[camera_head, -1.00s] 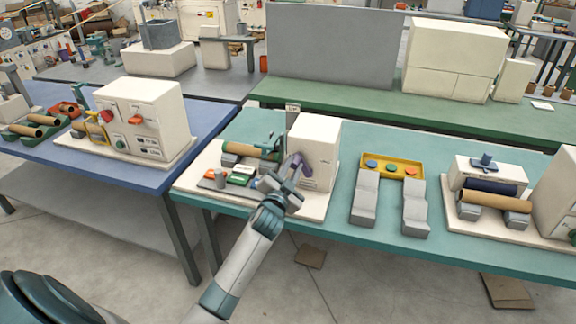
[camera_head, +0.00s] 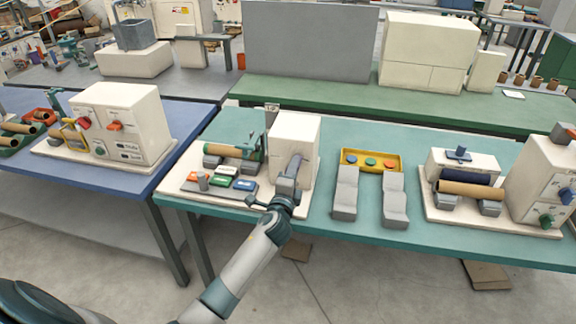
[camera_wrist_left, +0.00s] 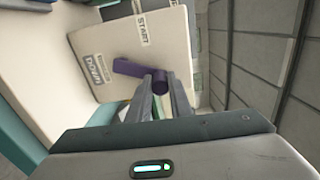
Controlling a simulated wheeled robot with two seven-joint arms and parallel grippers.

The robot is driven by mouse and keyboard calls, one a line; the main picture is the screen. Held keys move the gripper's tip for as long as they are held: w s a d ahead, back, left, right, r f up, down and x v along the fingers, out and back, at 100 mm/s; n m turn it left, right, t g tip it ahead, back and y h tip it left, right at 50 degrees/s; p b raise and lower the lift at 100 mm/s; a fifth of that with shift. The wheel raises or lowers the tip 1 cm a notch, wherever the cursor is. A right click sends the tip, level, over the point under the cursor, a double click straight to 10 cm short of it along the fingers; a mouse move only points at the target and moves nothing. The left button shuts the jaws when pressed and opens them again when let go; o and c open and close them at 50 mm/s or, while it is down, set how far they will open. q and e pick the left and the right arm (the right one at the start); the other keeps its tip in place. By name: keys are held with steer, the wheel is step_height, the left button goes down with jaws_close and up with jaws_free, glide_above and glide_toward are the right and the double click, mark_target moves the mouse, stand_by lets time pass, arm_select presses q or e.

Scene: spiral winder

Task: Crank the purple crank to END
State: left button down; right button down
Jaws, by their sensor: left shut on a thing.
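The purple crank (camera_wrist_left: 130,68) sits on the cream face of the winder box in the left wrist view, where its arm runs to a round knob. My left gripper (camera_wrist_left: 158,92) is shut on the knob end, with one finger on each side. In the head view my left gripper (camera_head: 289,186) is at the front of the cream winder box (camera_head: 294,135), on the teal table, and mostly covers the crank. A START label (camera_wrist_left: 143,28) shows on the box face. Another label near the crank is upside down and hard to read. No END label is legible. My right gripper is not in view.
Left of the box, on the same base, are a brown tube (camera_head: 222,150) on rollers and several coloured buttons (camera_head: 223,171). To the right stand grey blocks (camera_head: 345,195), a yellow button tray (camera_head: 348,156) and another winder station (camera_head: 540,180).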

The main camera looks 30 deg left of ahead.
arm_select(q)
steer(key=shift+w+d+f+m, duration=0.15)
steer(key=shift+d+f+m, duration=0.45)
steer(key=shift+m, duration=0.85)
steer(key=shift+w+d+f+m, duration=0.15)
steer(key=shift+d+f+m, duration=0.5)
steer(key=shift+m, duration=0.85)
steer(key=shift+w+d+f+m, duration=0.15)
steer(key=shift+d+f+m, duration=0.45)
steer(key=shift+m, duration=0.85)
